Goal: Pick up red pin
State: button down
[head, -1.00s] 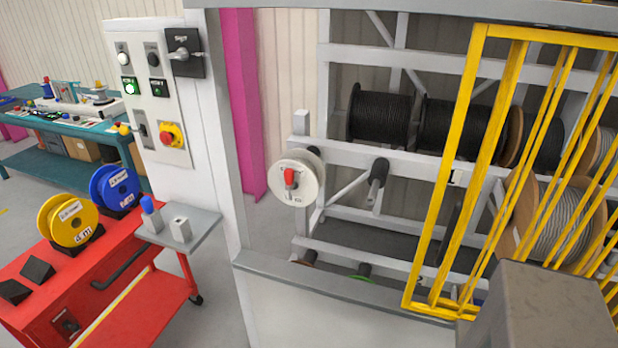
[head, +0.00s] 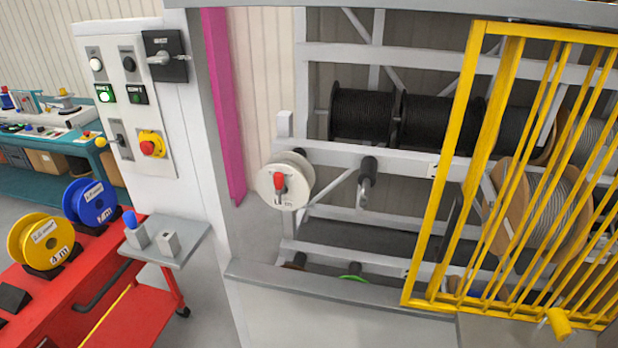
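The red pin (head: 280,182) sits at the centre of a white reel (head: 291,198) on the grey rack, left of the middle of the head view. Its red head stands out from the reel's front face. A blue-topped pin (head: 131,219) stands in a grey block on the small grey shelf at the left. My gripper is not in view.
A yellow barred gate (head: 447,165) covers the right side of the rack. An empty spindle (head: 366,172) juts out right of the white reel. A grey sill (head: 310,288) runs below. A control panel post (head: 130,100) and red cart (head: 65,275) stand at left.

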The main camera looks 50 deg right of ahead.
aim_at(278, 176)
jog(key=u, duration=0.4)
jog(key=k, duration=0.15)
jog(key=z, duration=1.7)
jog(key=k, duration=0.9)
jog(key=u, duration=0.2)
jog(key=i, duration=0.75)
jog(key=z, duration=0.05)
